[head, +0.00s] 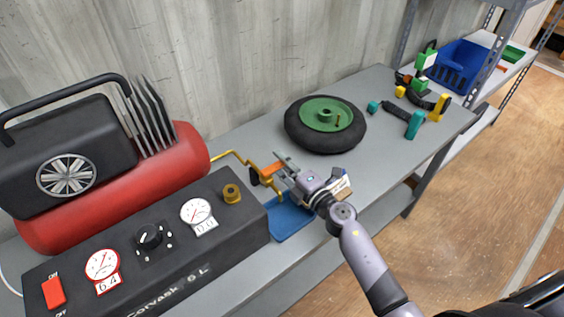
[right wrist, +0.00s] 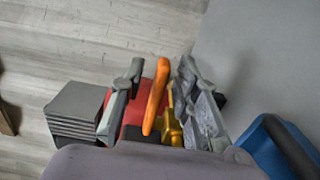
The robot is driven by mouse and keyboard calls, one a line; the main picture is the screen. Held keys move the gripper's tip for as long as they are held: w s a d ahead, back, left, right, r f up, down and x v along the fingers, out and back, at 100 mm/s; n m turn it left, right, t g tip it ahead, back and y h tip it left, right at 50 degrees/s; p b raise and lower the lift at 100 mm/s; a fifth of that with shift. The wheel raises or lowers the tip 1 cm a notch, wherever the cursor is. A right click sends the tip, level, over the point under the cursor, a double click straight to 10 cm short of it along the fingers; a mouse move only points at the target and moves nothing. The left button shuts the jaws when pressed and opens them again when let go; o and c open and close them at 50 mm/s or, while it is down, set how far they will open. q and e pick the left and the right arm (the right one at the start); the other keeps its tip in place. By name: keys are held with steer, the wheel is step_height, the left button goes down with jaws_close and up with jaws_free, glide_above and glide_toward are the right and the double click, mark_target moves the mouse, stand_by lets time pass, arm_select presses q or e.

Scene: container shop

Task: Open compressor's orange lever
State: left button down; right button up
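The compressor, with a red tank (head: 120,187) and a black control panel (head: 160,245), stands at the left of the table in the head view. Its orange lever (head: 272,169) sits by the yellow pipe (head: 233,155) at the compressor's right end. My right gripper (head: 266,165) is at the lever, its fingers spread to either side of it. In the right wrist view the orange lever (right wrist: 155,97) stands between the open fingers (right wrist: 161,66), with visible gaps on both sides. My left gripper is not in view.
A blue tray (head: 288,221) lies below the right gripper. A black wheel with a green hub (head: 325,114) lies behind it on the grey table. Clamps (head: 414,124) and a blue crate (head: 460,64) are farther right. A corrugated wall (head: 230,60) runs behind the table.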

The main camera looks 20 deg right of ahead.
jaws_close()
stand_by(0.8)
